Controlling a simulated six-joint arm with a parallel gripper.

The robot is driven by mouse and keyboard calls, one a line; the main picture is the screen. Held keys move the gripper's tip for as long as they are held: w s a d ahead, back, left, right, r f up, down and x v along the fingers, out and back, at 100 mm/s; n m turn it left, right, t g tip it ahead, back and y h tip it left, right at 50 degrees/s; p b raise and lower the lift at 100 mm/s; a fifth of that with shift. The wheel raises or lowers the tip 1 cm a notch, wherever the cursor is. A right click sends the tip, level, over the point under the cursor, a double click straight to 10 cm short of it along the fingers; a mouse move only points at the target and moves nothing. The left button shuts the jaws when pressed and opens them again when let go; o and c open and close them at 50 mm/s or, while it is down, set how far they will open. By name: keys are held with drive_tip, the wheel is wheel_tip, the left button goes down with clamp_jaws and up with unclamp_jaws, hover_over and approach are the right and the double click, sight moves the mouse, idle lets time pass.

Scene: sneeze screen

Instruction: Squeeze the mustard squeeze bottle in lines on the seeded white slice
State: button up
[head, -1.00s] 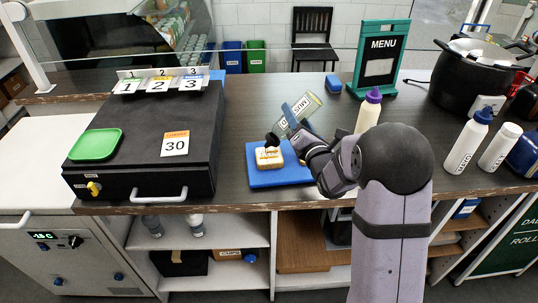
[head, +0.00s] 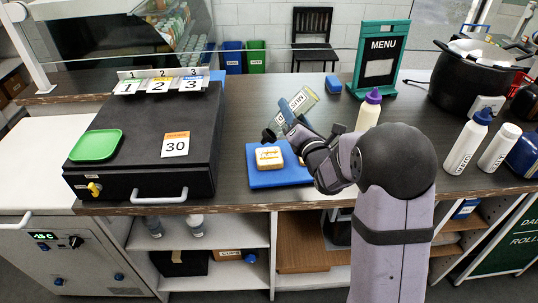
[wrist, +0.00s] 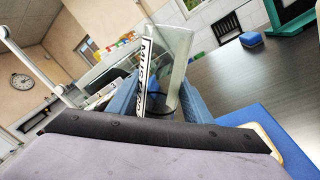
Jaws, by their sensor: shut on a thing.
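The mustard squeeze bottle (head: 304,100) is clear with a white label and a dark cap. My gripper (head: 288,120) is shut on it and holds it tilted, cap end down and to the left. The cap is above the far left edge of the slice, apart from it. The seeded white slice (head: 269,163) lies on a blue board (head: 293,178), with yellow mustard marks on top. In the wrist view, the bottle (wrist: 177,60) stands between my blue fingers (wrist: 160,105); its cap is hidden, and only a sliver of the slice (wrist: 266,136) shows.
A black box (head: 130,150) with a green tray (head: 96,145) stands left of the board. A purple-capped bottle (head: 368,112) and the menu sign (head: 380,58) are behind my arm. White bottles (head: 467,142) and a black pot (head: 470,80) stand at right.

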drive_tip(key=shift+r, duration=0.65)
drive_tip(key=shift+f, duration=0.1)
drive_tip(key=shift+d+f+m, duration=0.2)
drive_tip(key=shift+m, duration=0.1)
drive_tip(key=d+f+m+b, duration=0.4)
drive_tip(key=m+b, duration=0.3)
drive_tip(key=b, duration=0.3)
drive_tip(key=shift+s+d+h, duration=0.2)
drive_tip(key=shift+d+h, duration=0.1)
drive_tip(key=shift+d, duration=0.55)
